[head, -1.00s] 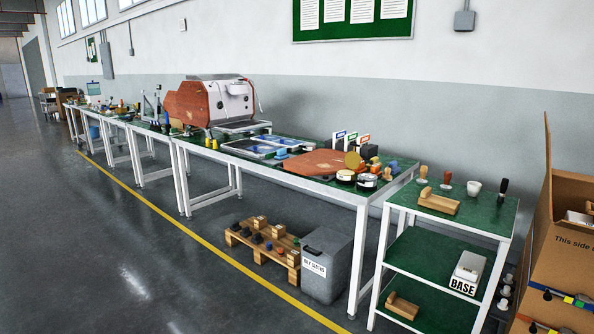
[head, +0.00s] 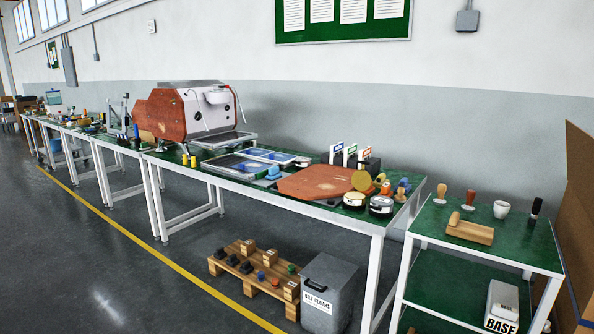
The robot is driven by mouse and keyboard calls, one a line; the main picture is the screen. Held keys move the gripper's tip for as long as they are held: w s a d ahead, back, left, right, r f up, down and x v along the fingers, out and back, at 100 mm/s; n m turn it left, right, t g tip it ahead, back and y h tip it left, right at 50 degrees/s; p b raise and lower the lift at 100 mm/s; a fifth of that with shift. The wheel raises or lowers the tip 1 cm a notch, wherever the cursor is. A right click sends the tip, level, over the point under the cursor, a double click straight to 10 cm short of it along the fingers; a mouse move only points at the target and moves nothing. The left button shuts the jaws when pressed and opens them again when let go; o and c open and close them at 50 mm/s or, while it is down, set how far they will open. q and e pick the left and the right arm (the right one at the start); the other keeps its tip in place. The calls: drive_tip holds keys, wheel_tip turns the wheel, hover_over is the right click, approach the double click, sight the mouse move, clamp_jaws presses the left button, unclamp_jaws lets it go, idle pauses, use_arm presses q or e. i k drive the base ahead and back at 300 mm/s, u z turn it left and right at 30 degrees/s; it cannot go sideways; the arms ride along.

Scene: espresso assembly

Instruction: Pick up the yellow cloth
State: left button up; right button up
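I cannot clearly make out a yellow cloth in the head view. Small yellow and orange items (head: 381,178) sit at the right end of the long green-topped table (head: 228,172), too small to tell apart. A round gold-yellow disc (head: 361,181) stands beside them. Two small yellow upright pieces (head: 189,161) stand at the table's front edge, left of the middle. A grey bin labelled "oily cloths" (head: 328,290) stands on the floor below, with its lid shut. Neither of my grippers is in view.
An espresso machine (head: 190,112) with red-brown panels stands on the long table. A low wooden pallet (head: 252,277) with small parts lies under it. A green-shelved cart (head: 487,240) and a cardboard box (head: 577,215) are at the right. The floor in front is clear.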

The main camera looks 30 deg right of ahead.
sight(381, 180)
drive_tip(key=z, duration=0.05)
drive_tip(key=i, duration=1.75)
drive_tip(key=z, duration=0.65)
